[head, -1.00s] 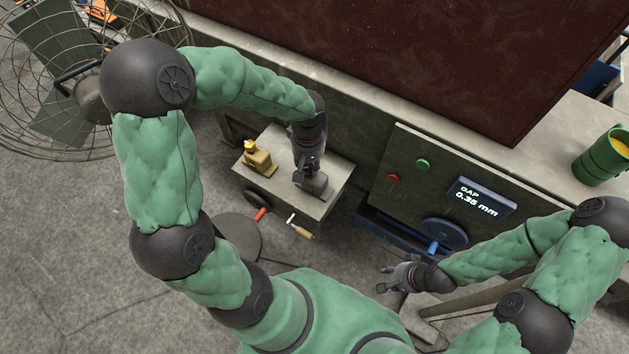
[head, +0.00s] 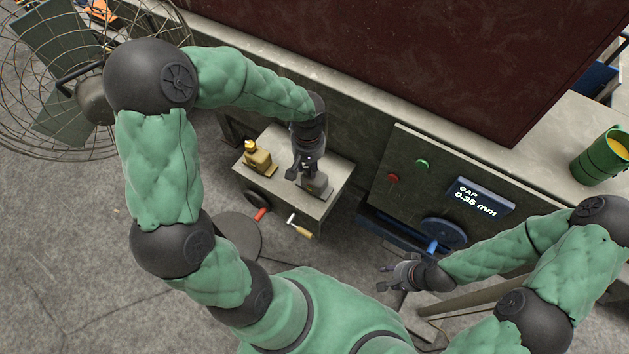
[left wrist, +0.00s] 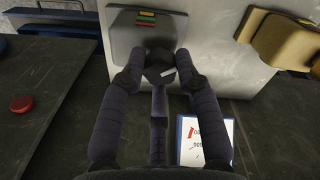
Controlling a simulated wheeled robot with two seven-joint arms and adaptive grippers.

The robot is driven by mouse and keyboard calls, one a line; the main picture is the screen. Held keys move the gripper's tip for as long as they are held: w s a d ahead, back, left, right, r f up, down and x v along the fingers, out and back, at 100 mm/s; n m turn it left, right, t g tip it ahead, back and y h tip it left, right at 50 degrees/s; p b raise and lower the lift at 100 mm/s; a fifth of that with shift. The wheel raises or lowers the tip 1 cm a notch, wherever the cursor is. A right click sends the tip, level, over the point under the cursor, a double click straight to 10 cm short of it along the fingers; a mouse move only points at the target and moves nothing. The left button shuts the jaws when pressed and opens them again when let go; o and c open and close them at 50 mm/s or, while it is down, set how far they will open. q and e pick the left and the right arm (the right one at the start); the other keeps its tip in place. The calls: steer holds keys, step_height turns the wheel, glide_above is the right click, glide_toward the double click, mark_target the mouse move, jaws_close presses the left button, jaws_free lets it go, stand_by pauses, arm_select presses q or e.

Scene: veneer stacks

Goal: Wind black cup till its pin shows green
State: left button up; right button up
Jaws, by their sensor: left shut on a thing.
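The black cup (left wrist: 160,64) sits on the front of a grey housing (left wrist: 119,36) in the left wrist view. A small scale (left wrist: 146,18) with green, yellow and red bands is above the cup; I cannot clearly make out the pin against it. My left gripper (left wrist: 158,78) is shut on the cup, one finger on each side. In the head view my left gripper (head: 308,166) is over the housing (head: 316,188) on the small cabinet and hides the cup. My right gripper (head: 384,278) is empty, its fingers spread, in front of the blue handwheel.
A brass-coloured device (head: 259,161) stands left of the housing on the cabinet (head: 313,209). A panel with red and green buttons, a gap display (head: 479,198) and a blue handwheel (head: 443,233) is to the right. A green mug (head: 600,158) stands far right. A fan (head: 60,90) is far left.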

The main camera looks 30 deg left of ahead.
arm_select(q)
steer(key=shift+s, duration=0.15)
steer(key=shift+f+m+p, duration=0.1)
steer(key=shift+m+p, duration=0.2)
steer(key=shift+m, duration=0.9)
steer(key=shift+m+p, duration=0.3)
steer(key=shift+m, duration=0.2)
steer(key=shift+m+p, duration=0.35)
steer(key=shift+m, duration=0.65)
steer(key=shift+m+p, duration=1.3)
steer(key=shift+m, duration=1.5)
steer(key=o, duration=0.8)
